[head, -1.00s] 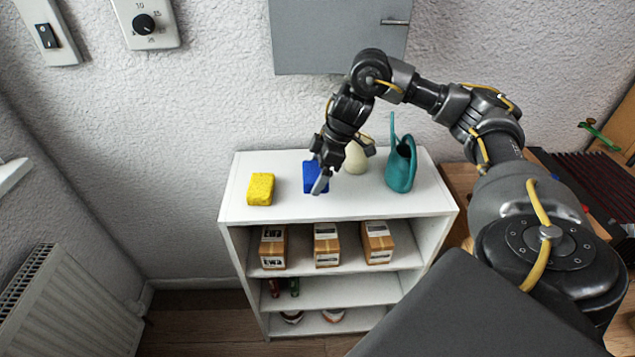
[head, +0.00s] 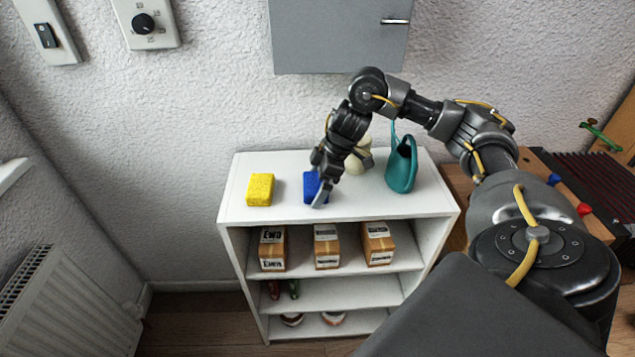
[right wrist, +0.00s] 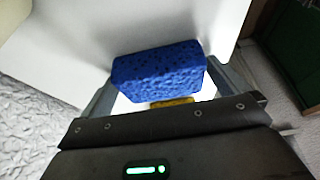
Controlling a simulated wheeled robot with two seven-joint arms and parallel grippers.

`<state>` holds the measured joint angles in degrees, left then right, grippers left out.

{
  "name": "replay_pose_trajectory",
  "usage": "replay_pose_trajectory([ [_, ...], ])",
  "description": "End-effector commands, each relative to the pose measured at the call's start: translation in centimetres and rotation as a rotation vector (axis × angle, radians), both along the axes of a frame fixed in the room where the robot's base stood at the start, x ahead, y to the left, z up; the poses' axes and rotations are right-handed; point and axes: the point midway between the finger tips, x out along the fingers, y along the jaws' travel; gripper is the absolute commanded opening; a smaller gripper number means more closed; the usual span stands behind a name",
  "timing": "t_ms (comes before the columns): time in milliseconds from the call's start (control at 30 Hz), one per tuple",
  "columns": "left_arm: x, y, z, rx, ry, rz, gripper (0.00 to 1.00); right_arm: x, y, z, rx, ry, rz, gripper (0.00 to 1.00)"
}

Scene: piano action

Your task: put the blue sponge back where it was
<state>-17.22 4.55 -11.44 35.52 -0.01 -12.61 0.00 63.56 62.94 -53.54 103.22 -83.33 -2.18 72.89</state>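The blue sponge (head: 310,186) is at the top of the white shelf unit (head: 350,206), right of the yellow sponge (head: 260,189). My right gripper (head: 322,190) points down at it, a finger covering part of its right side. In the right wrist view the blue sponge (right wrist: 160,72) sits between the two fingers, which appear to press its ends. It looks level with the shelf top, but I cannot tell whether its underside touches. A yellow patch shows beside it in that view. My left gripper is not in view.
A teal watering can (head: 402,168) and a cream rounded object (head: 356,163), partly behind my wrist, stand to the right on the shelf top. Cardboard boxes (head: 327,247) stand on the shelf below. A grey cabinet (head: 338,38) hangs on the wall above.

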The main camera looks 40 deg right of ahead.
Motion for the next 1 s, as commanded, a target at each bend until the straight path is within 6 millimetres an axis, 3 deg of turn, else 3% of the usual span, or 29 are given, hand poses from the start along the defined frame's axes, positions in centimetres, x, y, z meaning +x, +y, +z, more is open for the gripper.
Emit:
replay_pose_trajectory([
  [133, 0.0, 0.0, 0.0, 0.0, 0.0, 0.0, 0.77, 0.0, 0.0, 0.3, 0.0, -0.002, 0.001, 1.0],
  [267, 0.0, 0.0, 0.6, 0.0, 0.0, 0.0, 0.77, -0.2, -0.5, 2.0, -0.001, -0.003, 0.001, 1.0],
  [700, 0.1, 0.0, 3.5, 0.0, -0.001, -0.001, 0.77, -2.3, -3.1, 10.1, -0.001, -0.003, -0.001, 1.0],
  [1000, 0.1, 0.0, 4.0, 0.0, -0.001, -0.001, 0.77, -2.8, -3.6, 11.5, 0.0, 0.0, 0.001, 1.0],
])
